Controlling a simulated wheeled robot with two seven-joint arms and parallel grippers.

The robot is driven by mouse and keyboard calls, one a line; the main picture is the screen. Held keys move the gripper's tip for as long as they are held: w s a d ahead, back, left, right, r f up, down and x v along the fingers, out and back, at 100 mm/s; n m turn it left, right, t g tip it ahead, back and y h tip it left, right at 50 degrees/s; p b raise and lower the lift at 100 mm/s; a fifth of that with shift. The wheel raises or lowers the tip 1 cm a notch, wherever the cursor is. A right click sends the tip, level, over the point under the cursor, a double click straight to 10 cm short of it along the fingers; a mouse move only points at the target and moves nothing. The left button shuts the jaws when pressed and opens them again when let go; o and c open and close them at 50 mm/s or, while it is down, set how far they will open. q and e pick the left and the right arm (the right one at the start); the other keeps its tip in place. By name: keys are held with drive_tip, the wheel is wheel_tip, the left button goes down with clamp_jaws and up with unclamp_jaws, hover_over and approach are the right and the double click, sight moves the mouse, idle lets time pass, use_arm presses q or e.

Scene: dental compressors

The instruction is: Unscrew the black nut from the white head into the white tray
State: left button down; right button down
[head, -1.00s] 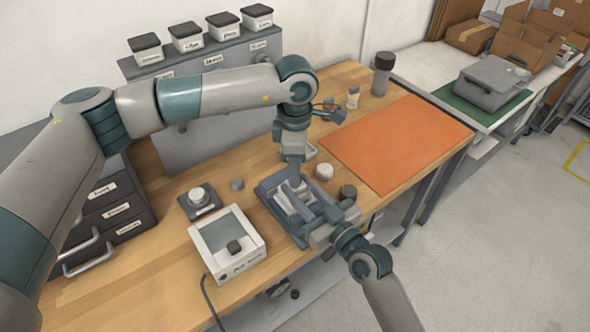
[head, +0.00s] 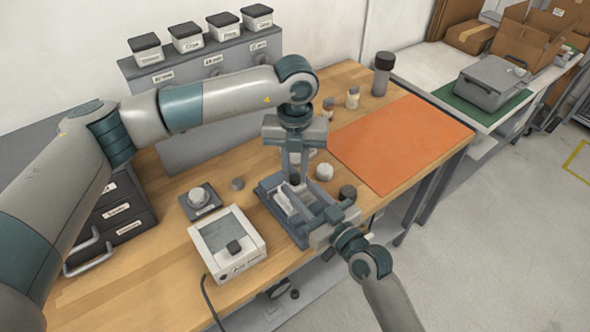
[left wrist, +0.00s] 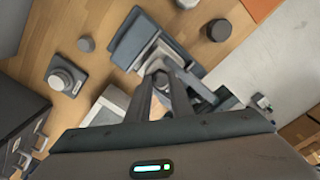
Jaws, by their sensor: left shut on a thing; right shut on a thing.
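A white head (head: 282,204) lies in a blue-grey cradle (head: 268,193) on the bench; it is partly covered by my grippers. My left gripper (head: 294,182) points straight down over the cradle's far end, shut on a small dark piece, apparently the black nut, mostly hidden by the fingers. In the left wrist view the fingertips (left wrist: 161,82) meet at the head's end. My right gripper (head: 305,211) reaches in from the lower right, shut on the white head in the cradle.
A white box with a grey top (head: 253,262) stands left of the cradle. A dark cylinder (head: 348,193) and a white round knob (head: 324,172) stand close to its right. An orange mat (head: 400,143) lies clear at the right.

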use_arm(q)
drive_tip(key=n, duration=0.4)
drive_tip(key=shift+n, duration=0.4)
drive_tip(key=n, duration=0.3)
drive_tip(key=c, duration=1.6)
unclamp_jaws()
drive_tip(key=shift+r, duration=0.15)
drive_tip(key=shift+r, duration=2.15)
drive_tip(key=shift+m, duration=0.3)
